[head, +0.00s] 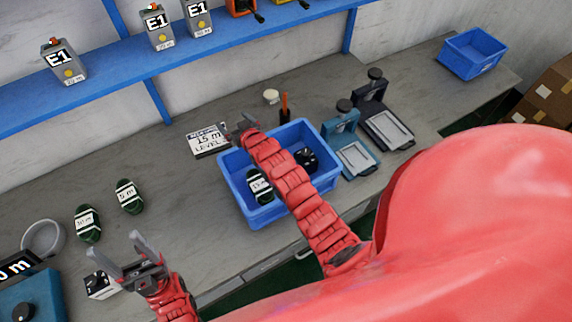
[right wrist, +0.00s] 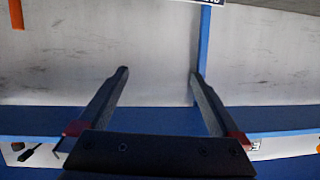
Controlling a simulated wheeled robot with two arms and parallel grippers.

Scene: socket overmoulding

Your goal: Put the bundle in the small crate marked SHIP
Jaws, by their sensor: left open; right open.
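Green bundles with white labels lie on the bench: one (head: 87,223) and another (head: 129,196) at the left. A third bundle (head: 260,186) lies inside the blue crate (head: 243,210) at the bench's middle, beside a black object (head: 306,159). A smaller blue crate (head: 472,53) stands at the far right; I see no readable SHIP mark on either crate. My right gripper (head: 240,125) is open and empty beyond the middle crate's back edge, its arm crossing over that crate. It also shows open in the right wrist view (right wrist: 160,85). My left gripper (head: 135,250) is open and empty at the front left.
A grey round dish (head: 43,238) and a small white box (head: 100,285) are at the left. A blue shelf (head: 115,75) holds several E1 units.

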